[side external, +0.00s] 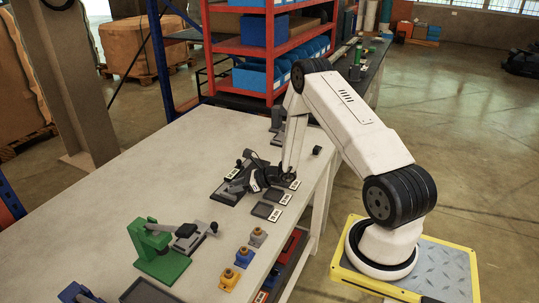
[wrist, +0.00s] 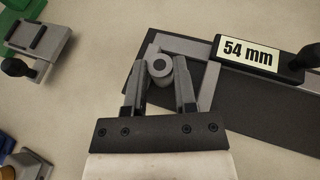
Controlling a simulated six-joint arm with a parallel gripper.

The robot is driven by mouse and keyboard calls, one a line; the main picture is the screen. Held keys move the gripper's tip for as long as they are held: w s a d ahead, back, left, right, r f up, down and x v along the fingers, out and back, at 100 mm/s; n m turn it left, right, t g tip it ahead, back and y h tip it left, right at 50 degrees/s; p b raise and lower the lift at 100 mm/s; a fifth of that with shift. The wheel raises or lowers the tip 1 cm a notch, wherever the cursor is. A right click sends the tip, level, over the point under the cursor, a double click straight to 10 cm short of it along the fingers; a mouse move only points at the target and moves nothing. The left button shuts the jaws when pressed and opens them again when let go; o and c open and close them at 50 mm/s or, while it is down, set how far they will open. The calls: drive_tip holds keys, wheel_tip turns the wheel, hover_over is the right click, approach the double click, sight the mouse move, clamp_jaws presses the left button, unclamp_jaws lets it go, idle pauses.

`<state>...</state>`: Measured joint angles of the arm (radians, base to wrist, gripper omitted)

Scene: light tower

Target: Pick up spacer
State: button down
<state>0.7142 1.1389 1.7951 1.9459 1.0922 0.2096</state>
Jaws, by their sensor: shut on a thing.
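The spacer (wrist: 160,66) is a grey round piece with a hole in its top, seen in the wrist view. My gripper (wrist: 159,84) has its two fingers shut on it, one on each side. In the side external view my gripper (side external: 270,178) is low over the right part of the table, among dark fixtures; the spacer cannot be made out there. Beside the spacer in the wrist view is a dark plate (wrist: 262,128) with a grey frame and a "54 mm" label (wrist: 250,52). Whether the spacer touches the surface below is unclear.
A green press (side external: 158,248) stands at the front of the table (side external: 130,190). Blue, yellow and grey small blocks (side external: 243,257) line the front right edge. Dark labelled trays (side external: 266,211) lie close to my gripper. The left of the table is clear.

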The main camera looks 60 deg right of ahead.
drive_tip(key=shift+r, duration=0.15)
drive_tip(key=shift+r, duration=0.7)
drive_tip(key=s+a+r, duration=0.2)
drive_tip(key=s+r, duration=0.3)
drive_tip(key=s, duration=0.1)
drive_tip(key=s+a+r, duration=0.2)
drive_tip(key=s+r, duration=0.4)
drive_tip(key=s, duration=0.1)
drive_tip(key=shift+a+r, duration=0.15)
drive_tip(key=shift+a, duration=0.15)
drive_tip(key=shift+s, duration=0.1)
drive_tip(key=shift+d, duration=0.1)
